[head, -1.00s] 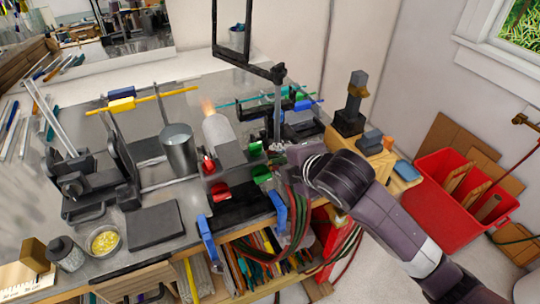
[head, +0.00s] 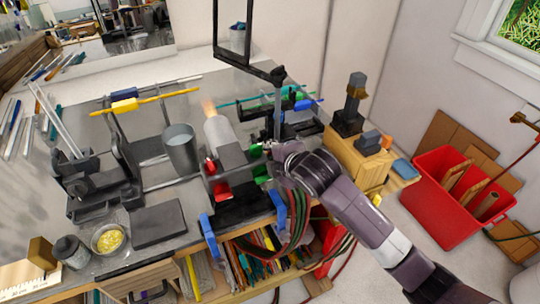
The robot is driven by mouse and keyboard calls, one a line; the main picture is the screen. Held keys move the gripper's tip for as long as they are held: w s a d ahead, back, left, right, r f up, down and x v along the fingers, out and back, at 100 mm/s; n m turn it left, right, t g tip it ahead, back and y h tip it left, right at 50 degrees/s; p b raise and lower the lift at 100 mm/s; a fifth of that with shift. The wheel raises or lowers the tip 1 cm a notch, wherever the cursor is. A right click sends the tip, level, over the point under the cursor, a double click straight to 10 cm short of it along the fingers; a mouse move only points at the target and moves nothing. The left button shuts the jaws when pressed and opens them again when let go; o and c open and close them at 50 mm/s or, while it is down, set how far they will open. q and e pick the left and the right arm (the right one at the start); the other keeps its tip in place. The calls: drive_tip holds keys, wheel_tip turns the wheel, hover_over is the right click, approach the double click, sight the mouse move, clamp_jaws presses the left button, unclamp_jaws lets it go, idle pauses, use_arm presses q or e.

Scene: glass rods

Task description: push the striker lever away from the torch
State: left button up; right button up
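The torch (head: 219,132) is a pale cylinder with a small orange flame at its top, on a dark block with red (head: 221,190) and green (head: 261,175) knobs. An upright dark part with a brass piece (head: 352,92) stands on a wooden box to the right; it may be the striker lever, but I cannot be sure. My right gripper (head: 274,150) is right of the torch, close to the upper green knob and the thin upright post (head: 278,115). Its fingers are small and partly hidden, so contact and opening are unclear. My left gripper is out of view.
A black frame (head: 216,35) rises behind the torch. A metal cup (head: 181,150) and a dark rod stand (head: 120,165) are to the left. Blue clamps (head: 208,235) and hoses are at the front edge. A red bin (head: 450,215) stands on the floor at right.

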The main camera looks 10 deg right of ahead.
clamp_jaws()
drive_tip(key=shift+w+a+r+g+h, duration=0.2)
drive_tip(key=shift+w+r+g+h, duration=0.1)
drive_tip(key=shift+w+r+g, duration=0.55)
drive_tip(key=shift+w+a+r+g+h, duration=0.3)
drive_tip(key=shift+w+r+g, duration=0.25)
drive_tip(key=shift+g, duration=0.35)
drive_tip(key=shift+w+a+r+g+h, duration=0.15)
drive_tip(key=shift+w+r+g+h, duration=0.2)
drive_tip(key=shift+w+g, duration=0.4)
drive_tip(key=shift+s, duration=0.15)
unclamp_jaws()
drive_tip(key=shift+r, duration=0.1)
